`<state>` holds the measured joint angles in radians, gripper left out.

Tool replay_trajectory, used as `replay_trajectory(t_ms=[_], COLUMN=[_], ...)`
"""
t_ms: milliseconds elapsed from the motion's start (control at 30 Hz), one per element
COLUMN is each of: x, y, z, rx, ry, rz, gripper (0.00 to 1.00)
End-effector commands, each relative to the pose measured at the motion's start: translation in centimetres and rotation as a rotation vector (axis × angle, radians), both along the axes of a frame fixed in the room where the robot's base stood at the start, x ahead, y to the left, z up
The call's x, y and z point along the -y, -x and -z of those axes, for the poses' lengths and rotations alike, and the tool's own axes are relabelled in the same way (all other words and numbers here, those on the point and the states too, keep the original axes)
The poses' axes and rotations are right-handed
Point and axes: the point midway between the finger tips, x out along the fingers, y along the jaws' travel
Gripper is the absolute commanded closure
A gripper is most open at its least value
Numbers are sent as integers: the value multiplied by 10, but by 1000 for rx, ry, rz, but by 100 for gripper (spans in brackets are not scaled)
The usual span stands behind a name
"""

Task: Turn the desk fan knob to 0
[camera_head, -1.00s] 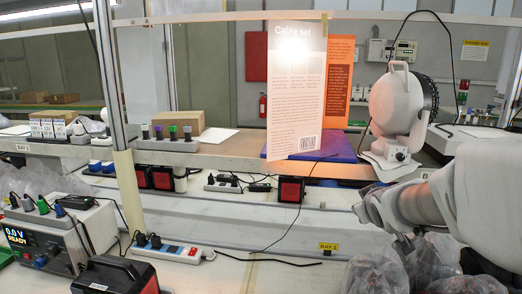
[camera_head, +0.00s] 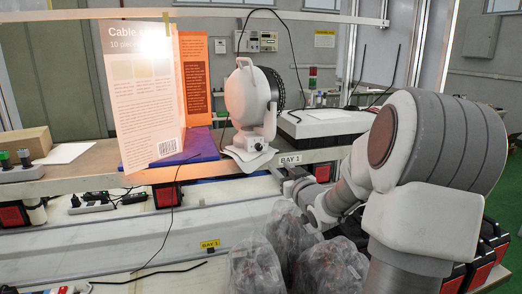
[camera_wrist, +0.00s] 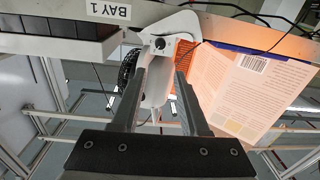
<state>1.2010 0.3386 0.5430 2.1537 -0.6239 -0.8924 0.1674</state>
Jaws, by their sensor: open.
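The white desk fan (camera_head: 240,100) stands upright on the bench shelf, with its grille turned to the right. Its dark round knob (camera_head: 257,146) is on the front of its base. In the wrist view, which is roughly upside down, the fan (camera_wrist: 155,88) shows between the fingers and the knob (camera_wrist: 160,43) is beyond the fingertips. My gripper (camera_wrist: 161,72) is open, with nothing between its fingers at the tips; it is apart from the knob. In the head view my arm reaches in from the right, below and right of the fan. The knob's setting is too small to read.
A tall cable set card (camera_head: 140,95) and an orange card (camera_head: 195,88) stand left of the fan on a blue mat (camera_head: 200,150). A white-topped box (camera_head: 325,122) is to its right. Plastic-wrapped items (camera_head: 290,235) sit below, near my arm.

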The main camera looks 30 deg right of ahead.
Motion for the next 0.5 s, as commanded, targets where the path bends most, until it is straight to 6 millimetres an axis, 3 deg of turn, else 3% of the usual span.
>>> replay_trajectory(t_ms=[500], x=[18], y=[-96], z=[0], rx=[0], ry=[-3], rz=[-2], gripper=[56])
